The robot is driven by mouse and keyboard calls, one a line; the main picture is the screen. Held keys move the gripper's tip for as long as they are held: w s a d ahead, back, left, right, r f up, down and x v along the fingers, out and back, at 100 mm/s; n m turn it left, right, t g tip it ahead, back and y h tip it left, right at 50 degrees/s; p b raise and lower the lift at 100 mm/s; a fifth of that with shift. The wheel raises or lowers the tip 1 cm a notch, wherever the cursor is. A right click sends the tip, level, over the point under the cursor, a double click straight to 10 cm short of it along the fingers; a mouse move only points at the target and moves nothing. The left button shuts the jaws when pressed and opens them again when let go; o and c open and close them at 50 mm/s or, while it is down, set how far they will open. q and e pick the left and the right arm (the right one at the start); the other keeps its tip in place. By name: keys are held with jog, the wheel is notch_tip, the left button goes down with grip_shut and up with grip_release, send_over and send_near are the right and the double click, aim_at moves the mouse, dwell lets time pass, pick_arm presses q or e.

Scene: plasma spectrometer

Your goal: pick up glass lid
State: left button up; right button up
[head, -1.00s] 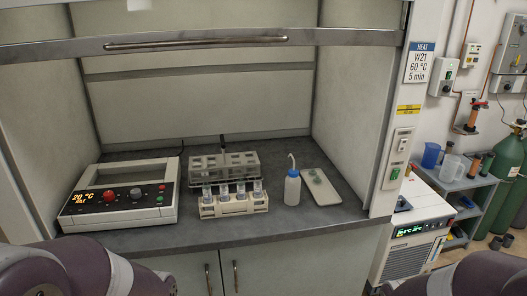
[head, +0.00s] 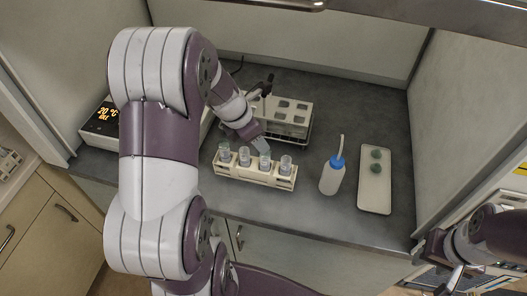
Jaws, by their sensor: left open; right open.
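Two small greenish round pieces, which look like glass lids, lie on the white tray at the right of the bench; the upper one (head: 376,154) and the lower one (head: 375,168) are close together. The white tray (head: 374,195) is otherwise bare. My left gripper (head: 261,146) is open, pointing down over the bench between the front rack and the grey rack, well left of the lids; its fingers are partly hard to make out. My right gripper (head: 447,279) is open at the lower right, in front of the bench edge and apart from the tray.
A cream rack (head: 254,175) holds several clear vessels at the front. A grey rack (head: 290,118) with holes stands behind it. A blue-capped wash bottle (head: 332,178) stands just left of the tray. My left arm partly hides the hot plate (head: 101,125).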

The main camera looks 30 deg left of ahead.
pick_arm(q)
jog(key=x, duration=0.5)
jog(key=shift+w+f, duration=0.25)
jog(key=shift+w, duration=0.05)
jog(key=shift+s, duration=0.15)
grip_shut()
jog(key=shift+r, duration=0.1)
